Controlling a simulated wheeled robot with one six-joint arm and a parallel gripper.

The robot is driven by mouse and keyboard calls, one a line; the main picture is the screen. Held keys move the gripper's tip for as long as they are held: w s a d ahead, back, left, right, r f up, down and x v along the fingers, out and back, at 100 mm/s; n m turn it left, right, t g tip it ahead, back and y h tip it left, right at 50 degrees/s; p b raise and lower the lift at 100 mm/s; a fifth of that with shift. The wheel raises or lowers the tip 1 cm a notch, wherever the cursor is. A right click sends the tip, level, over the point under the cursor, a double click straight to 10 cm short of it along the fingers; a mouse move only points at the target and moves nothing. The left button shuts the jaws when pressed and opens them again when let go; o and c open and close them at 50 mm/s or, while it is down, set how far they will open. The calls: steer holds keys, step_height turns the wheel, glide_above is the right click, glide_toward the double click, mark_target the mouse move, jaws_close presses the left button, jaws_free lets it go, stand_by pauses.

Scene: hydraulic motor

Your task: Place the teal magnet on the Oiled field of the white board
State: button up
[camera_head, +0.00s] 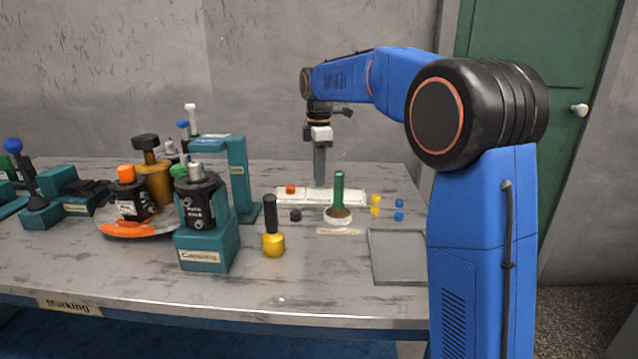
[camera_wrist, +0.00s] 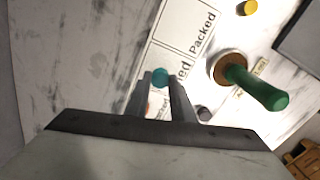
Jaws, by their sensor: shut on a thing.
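The teal magnet (camera_wrist: 160,77) is between my fingertips in the wrist view. My gripper (camera_wrist: 162,83) is shut on it and points down over the white board (camera_wrist: 180,34). The board's fields carry printed words; one reads "Packed", and another is partly covered by a finger so that only "ed" shows. I cannot make out the word "Oiled". In the head view my gripper (camera_head: 319,184) is over the middle of the board (camera_head: 348,190), and the magnet is not discernible there. An orange magnet (camera_head: 290,188) is on the board's left part. I cannot tell whether the teal magnet touches the board.
A green-handled tool (camera_head: 339,190) in a round white dish stands close in front of the board. A dark piece (camera_head: 295,215) is left of it; small yellow (camera_head: 375,210) and blue (camera_head: 399,216) pieces are right. A grey tray (camera_head: 398,280) lies front right. A teal stand (camera_head: 240,170) rises left.

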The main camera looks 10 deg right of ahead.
steer(key=shift+f, duration=1.4)
steer(key=shift+f, duration=0.15)
steer(key=o, duration=1)
step_height(320, 180, up, 12)
steer(key=shift+r, duration=0.2)
